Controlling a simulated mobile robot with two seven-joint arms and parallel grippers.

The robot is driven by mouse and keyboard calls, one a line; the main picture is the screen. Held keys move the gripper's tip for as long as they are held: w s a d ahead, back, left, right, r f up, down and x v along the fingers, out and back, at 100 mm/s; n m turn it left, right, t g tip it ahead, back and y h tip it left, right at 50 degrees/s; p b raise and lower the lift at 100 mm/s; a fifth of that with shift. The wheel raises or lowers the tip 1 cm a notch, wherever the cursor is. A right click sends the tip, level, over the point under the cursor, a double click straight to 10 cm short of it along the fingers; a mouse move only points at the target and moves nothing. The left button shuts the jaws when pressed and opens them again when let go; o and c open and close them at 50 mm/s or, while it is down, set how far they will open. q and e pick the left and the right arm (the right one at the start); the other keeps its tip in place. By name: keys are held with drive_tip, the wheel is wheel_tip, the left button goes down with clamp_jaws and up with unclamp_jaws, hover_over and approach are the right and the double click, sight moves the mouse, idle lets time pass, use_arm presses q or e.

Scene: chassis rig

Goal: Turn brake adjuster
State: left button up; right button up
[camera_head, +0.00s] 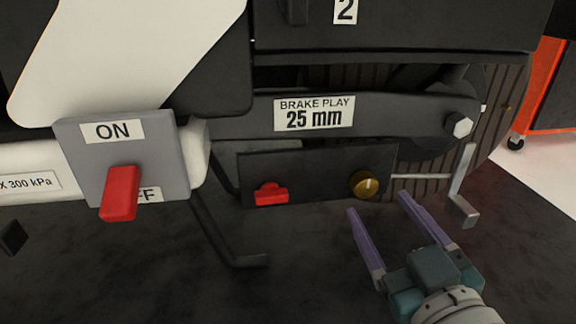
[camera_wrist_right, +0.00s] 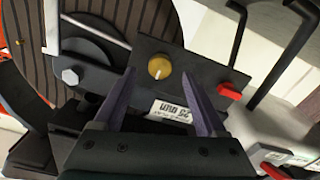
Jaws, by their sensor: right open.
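The brake adjuster looks to be the round brass knob (camera_head: 365,184) with a pale mark, on a dark panel (camera_head: 320,172) under the "BRAKE PLAY 25 mm" label (camera_head: 314,113). The knob also shows in the right wrist view (camera_wrist_right: 160,67), beyond the fingers and between their lines. My right gripper (camera_head: 378,202) is open and empty, its purple fingers below and near the knob, apart from it. In the right wrist view its fingers (camera_wrist_right: 160,85) are spread wide. My left gripper is not in view.
A red knob (camera_head: 270,193) sits on the same panel, left of the brass one. A grey ON/OFF box with a red lever (camera_head: 120,193) is at the left. A metal lever (camera_head: 463,195) and hex bolt (camera_head: 459,124) are at the right. The dark floor below is clear.

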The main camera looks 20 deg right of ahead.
sight(368, 192)
drive_tip(key=shift+b+x, duration=0.65)
drive_tip(key=shift+x, duration=1.15)
clamp_jaws()
